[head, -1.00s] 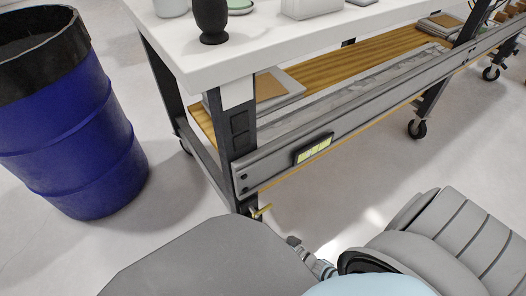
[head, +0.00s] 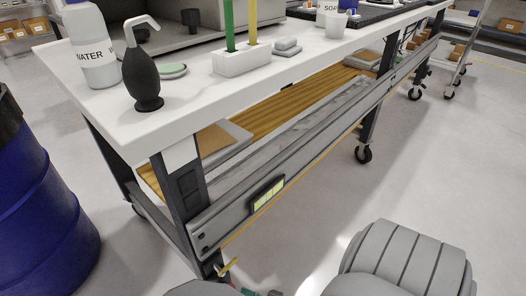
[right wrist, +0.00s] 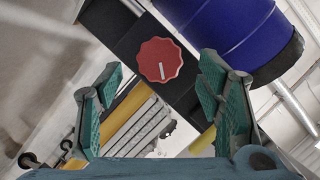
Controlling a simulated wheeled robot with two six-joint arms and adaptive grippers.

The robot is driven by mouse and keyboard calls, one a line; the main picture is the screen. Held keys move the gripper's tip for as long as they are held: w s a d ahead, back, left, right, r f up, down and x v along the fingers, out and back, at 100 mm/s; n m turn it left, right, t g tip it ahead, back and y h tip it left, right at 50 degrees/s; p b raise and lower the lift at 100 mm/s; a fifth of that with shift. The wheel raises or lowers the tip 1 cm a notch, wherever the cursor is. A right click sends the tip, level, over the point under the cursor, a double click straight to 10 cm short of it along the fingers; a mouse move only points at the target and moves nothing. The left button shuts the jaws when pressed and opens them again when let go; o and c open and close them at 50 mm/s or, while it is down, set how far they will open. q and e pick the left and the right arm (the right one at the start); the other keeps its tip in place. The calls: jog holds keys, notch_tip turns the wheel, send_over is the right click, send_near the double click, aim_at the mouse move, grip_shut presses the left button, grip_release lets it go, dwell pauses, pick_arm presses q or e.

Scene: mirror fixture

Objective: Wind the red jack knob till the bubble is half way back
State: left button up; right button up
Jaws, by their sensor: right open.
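The red jack knob (right wrist: 160,60), with a scalloped rim and a white pointer line, faces the right wrist camera on a dark post. My right gripper (right wrist: 161,70) is open, its teal fingers on either side of the knob in the picture. The knob appears beyond the fingertips, with no contact seen. In the head view, the level vial (head: 268,195) is a yellow-green window in a dark frame on the bench's grey rail (head: 320,150). Its bubble is too small to make out. My left gripper is not in view.
A blue drum (head: 40,215) stands left of the bench, and also shows close by in the right wrist view (right wrist: 225,25). The white benchtop (head: 200,100) carries a water bottle (head: 92,50) and a dark bulb bottle (head: 143,80).

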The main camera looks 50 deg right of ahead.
jog(key=v, duration=0.9)
